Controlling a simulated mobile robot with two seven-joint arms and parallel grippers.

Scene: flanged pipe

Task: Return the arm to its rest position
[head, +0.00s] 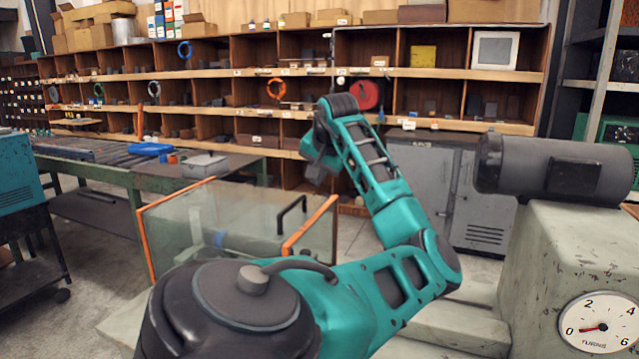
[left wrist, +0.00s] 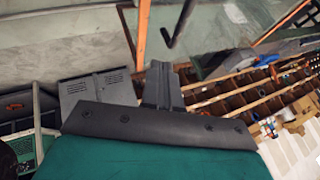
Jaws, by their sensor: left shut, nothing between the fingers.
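My left arm, teal and dark grey, rises across the middle of the head view and bends back at the elbow on the right. My left gripper (head: 317,172) hangs at its upper end, above and behind the clear guard. In the left wrist view my left gripper (left wrist: 161,68) shows its dark fingers closed together and empty. Nothing is touching the fingers. My right gripper is in neither view. No flanged pipe can be made out.
A clear guard (head: 190,225) with orange edges and a black handle (head: 291,214) stands close below the gripper. A grey motor (head: 553,170) on a pale machine (head: 570,255) with a dial (head: 600,322) stands at the right. Shelves (head: 440,75) line the back.

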